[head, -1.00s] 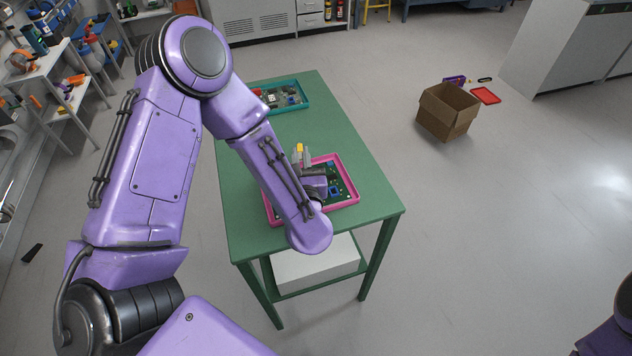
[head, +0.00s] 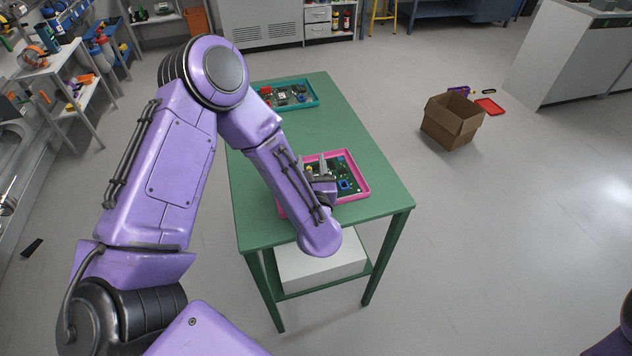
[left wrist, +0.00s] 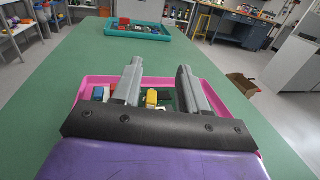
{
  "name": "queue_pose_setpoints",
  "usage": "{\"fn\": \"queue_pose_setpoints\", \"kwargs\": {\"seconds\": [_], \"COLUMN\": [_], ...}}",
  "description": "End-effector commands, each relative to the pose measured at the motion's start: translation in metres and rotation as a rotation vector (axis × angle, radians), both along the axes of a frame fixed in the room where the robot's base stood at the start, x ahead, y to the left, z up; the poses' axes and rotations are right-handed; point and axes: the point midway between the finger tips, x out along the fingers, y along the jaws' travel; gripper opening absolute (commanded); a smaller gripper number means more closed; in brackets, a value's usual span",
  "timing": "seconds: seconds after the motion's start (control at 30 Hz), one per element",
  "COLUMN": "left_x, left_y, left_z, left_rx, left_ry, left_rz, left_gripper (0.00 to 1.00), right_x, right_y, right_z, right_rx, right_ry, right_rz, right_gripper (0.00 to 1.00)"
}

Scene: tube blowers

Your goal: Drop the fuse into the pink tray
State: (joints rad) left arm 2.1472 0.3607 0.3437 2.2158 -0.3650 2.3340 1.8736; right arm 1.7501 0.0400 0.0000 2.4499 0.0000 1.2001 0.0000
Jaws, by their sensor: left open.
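The pink tray (head: 356,174) lies on the near half of the green table, with a green circuit board in it; it also shows in the left wrist view (left wrist: 237,103). A small yellow piece that looks like the fuse (head: 309,168) shows at the left gripper's fingers. In the left wrist view this fuse (left wrist: 151,98) sits low inside the pink tray, between and beyond the fingers. My left gripper (left wrist: 160,68) is open over the tray, and nothing is gripped at its fingertips. My forearm hides the tray's left part in the head view. My right gripper is out of view.
A teal tray (head: 314,96) with boards and parts stands at the table's far end. The green table (head: 378,212) is bare between and beside the trays. A cardboard box (head: 452,121) and a red tray (head: 490,107) are on the floor to the right.

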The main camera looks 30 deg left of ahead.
Motion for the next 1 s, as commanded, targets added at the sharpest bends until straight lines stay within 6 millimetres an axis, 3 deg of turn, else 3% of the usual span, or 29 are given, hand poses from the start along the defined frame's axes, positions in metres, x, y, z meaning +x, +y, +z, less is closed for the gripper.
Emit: {"fn": "queue_pose_setpoints", "kwargs": {"seconds": [0.5,1.0], "left_x": [-0.077,-0.081], "left_y": [-0.06,-0.063], "left_z": [-0.002,0.0], "left_rx": [0.001,0.0], "left_ry": [0.001,0.001], "left_rz": [-0.003,-0.001], "left_gripper": [0.43,0.43], "right_x": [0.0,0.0], "right_y": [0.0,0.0], "right_z": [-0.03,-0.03], "right_rx": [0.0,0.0], "right_ry": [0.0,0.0], "right_rz": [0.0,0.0], "right_gripper": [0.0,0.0]}}
